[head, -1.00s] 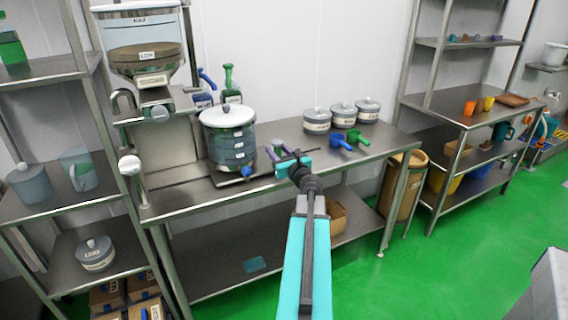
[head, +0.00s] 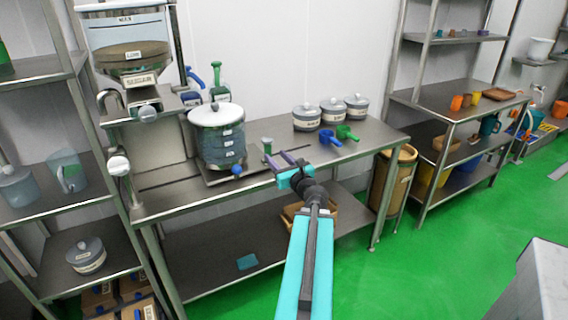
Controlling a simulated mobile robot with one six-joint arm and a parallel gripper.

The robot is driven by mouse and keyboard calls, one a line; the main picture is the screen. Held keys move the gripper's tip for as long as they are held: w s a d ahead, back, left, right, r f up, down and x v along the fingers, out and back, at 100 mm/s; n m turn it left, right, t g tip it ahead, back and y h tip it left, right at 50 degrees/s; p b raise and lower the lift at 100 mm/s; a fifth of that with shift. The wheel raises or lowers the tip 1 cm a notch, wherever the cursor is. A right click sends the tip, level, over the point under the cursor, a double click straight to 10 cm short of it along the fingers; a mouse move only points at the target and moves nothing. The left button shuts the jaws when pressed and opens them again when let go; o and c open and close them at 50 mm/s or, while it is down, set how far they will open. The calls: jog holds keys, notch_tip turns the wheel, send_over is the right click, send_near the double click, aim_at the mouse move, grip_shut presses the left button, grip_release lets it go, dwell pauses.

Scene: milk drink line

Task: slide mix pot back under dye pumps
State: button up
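The mix pot (head: 218,147) is a large clear-grey vessel with labels and a white lid. It stands upright on a dark plate on the steel table, a blue knob (head: 237,170) at its lower front. The dye pumps, one blue (head: 193,98) and one green (head: 218,93), stand behind the pot near the wall; their lower parts are hidden. My gripper (head: 279,160) is right of the pot, over the table's front edge, and apart from the pot. Its two purplish fingers look spread, with nothing visible between them. A small grey-green upright piece (head: 267,147) shows by the fingertips.
A hopper machine (head: 132,58) stands left of the pot. Three lidded grey tubs (head: 306,118) and blue (head: 327,136) and green (head: 346,132) scoops are on the table's right. A bin (head: 396,180) stands at the table's right end.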

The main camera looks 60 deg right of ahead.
jog(key=shift+s+a+r+p, duration=0.1)
jog(key=shift+s+a+p, duration=0.35)
jog(key=shift+p, duration=2.55)
jog(key=p, duration=0.2)
jog(key=s+p, duration=0.1)
jog(key=p, duration=0.1)
jog(key=shift+s+a+r+p, duration=0.15)
jog(key=shift+a+p, duration=0.1)
jog(key=shift+p, duration=0.15)
jog(key=shift+p+v, duration=1.3)
jog(key=shift+p, duration=0.05)
jog(key=shift+s+f, duration=0.1)
jog(key=shift+f, duration=0.15)
